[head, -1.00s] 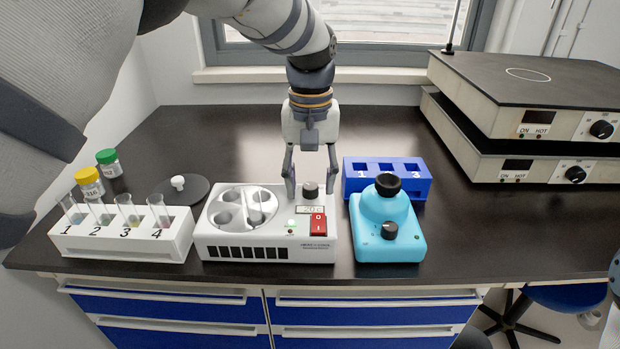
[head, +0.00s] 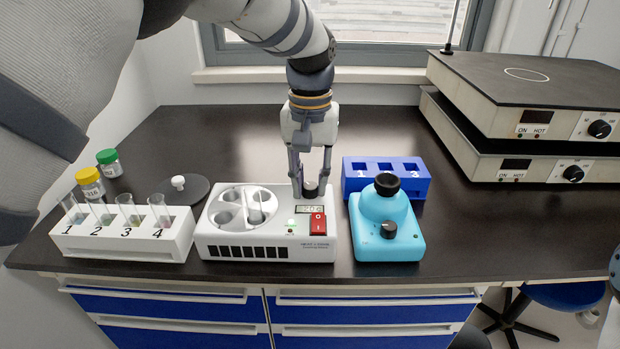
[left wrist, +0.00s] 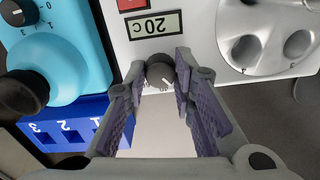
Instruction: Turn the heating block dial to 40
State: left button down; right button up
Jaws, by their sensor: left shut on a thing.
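The white heating block (head: 265,225) stands on the dark bench, with round wells on its left and a red switch (head: 318,223) on its right. Its small display (left wrist: 154,25) reads 20c in the left wrist view, upside down there. The black dial (head: 311,190) sits behind the display and also shows in the left wrist view (left wrist: 160,70). My left gripper (head: 310,190) points down from above, its fingers on either side of the dial and closed on it. The left wrist view shows the fingertips (left wrist: 159,75) flanking the dial. My right gripper is not in view.
A white rack of numbered tubes (head: 120,242) stands left of the block. A turquoise mixer (head: 385,240) stands close on the right, with a blue rack (head: 412,180) behind it. Stacked hot plates (head: 520,130) fill the back right. The bench front right is clear.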

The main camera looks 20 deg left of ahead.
aim_at(310, 185)
pick_arm(q)
jog(key=m, duration=0.4)
jog(key=shift+m, duration=1.5)
jog(key=c, duration=1.3)
grip_release()
jog(key=shift+r, duration=0.1)
notch_tip(310, 185, up, 12)
jog(key=shift+f, duration=0.1)
